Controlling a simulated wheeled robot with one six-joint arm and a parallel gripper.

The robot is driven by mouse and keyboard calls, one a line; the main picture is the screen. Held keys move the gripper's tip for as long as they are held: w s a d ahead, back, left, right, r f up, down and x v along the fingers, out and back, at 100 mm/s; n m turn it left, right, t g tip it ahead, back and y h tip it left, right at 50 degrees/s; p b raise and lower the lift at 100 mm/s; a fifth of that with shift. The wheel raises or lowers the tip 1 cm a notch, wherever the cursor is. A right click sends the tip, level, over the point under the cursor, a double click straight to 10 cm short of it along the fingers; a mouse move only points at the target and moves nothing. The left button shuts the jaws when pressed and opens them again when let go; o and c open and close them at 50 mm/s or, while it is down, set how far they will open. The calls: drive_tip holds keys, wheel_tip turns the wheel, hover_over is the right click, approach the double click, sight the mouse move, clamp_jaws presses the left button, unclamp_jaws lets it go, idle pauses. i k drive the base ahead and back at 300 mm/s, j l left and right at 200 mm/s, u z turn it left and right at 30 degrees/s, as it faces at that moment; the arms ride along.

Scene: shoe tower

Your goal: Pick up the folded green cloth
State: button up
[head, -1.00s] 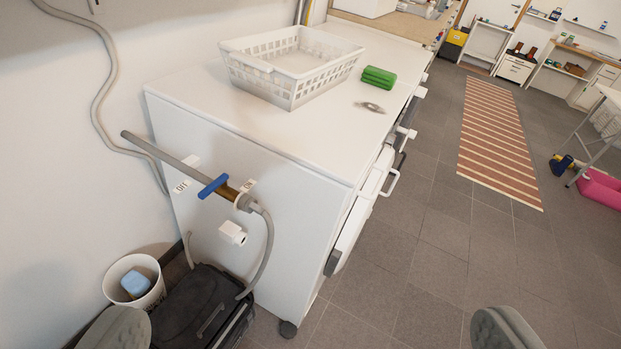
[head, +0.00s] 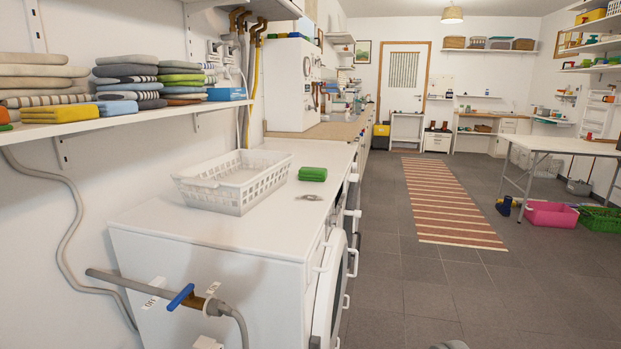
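A folded green cloth (head: 313,174) lies flat on the white top of the washing machine (head: 200,236), just right of a white laundry basket (head: 235,190). Nothing touches it from above. Only a small grey rounded part, which looks like one fingertip of my gripper (head: 450,345), shows at the bottom edge. The other fingertip is out of frame, so its opening cannot be told. It appears well apart from the cloth.
A small grey metallic object (head: 309,197) lies just in front of the cloth. A wall shelf (head: 130,119) with folded towels, some of them green, hangs at the upper left. A pipe with a blue valve handle (head: 181,296) sticks out in front.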

sight(308, 173)
drive_tip(key=i+l, duration=0.5)
drive_tip(key=i, duration=0.15)
drive_tip(key=i+l, duration=0.95)
drive_tip(key=i, duration=0.3)
drive_tip(key=i+l, duration=0.5)
drive_tip(key=i, duration=0.15)
